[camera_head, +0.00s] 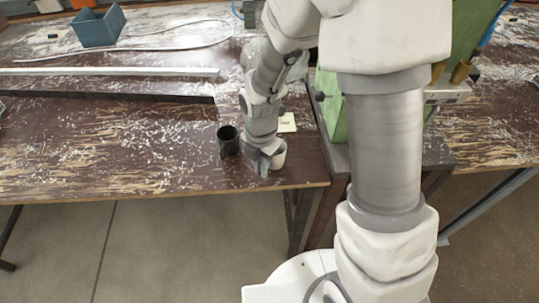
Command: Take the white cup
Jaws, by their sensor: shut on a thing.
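The white cup (279,156) stands near the front right edge of the brown bench (100,160), partly hidden behind my gripper. My gripper (268,163) points down at the cup and is shut on it, with a finger showing at its left side. I cannot tell whether the cup is touching the bench top or just above it. A black cup (228,141) stands upright on the bench just left of my gripper, close to it.
A small white card (287,122) lies behind the white cup. A green machine (330,100) stands to the right, partly hidden by my arm. A blue bin (98,27) and a long pale profile (110,71) are farther back. The bench's left front is clear.

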